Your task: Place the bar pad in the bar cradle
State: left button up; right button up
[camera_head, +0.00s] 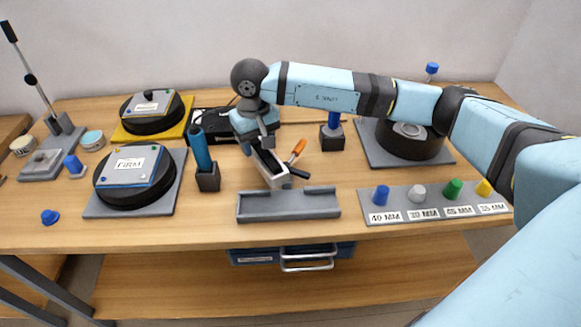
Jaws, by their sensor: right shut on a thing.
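The bar cradle (288,213), a grey open trough with raised ends, lies near the table's front edge at the middle. My right gripper (275,181) points down just behind and above the cradle. It is shut on a small dark bar, which I take to be the bar pad (297,189). The bar sticks out to the right of the fingers, above the cradle's back edge. Its other end is hidden by the gripper. I cannot tell whether the bar touches the cradle. My left gripper is not in view.
A grey rack (450,214) with coloured plugs and size labels stands right of the cradle. A black holder (208,180) with a blue handle stands left. A round black pad labelled FIRM (135,175) is farther left. An orange-handled tool (297,149) lies behind the gripper.

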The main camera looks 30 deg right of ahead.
aim_at(288, 205)
jog(key=i+j+z, duration=0.15)
jog(key=j+z, duration=0.2)
jog(key=j, duration=0.3)
jog(key=j+z, duration=0.4)
jog(key=j, duration=0.25)
jog(key=j+z, duration=0.35)
jog(key=j, duration=0.35)
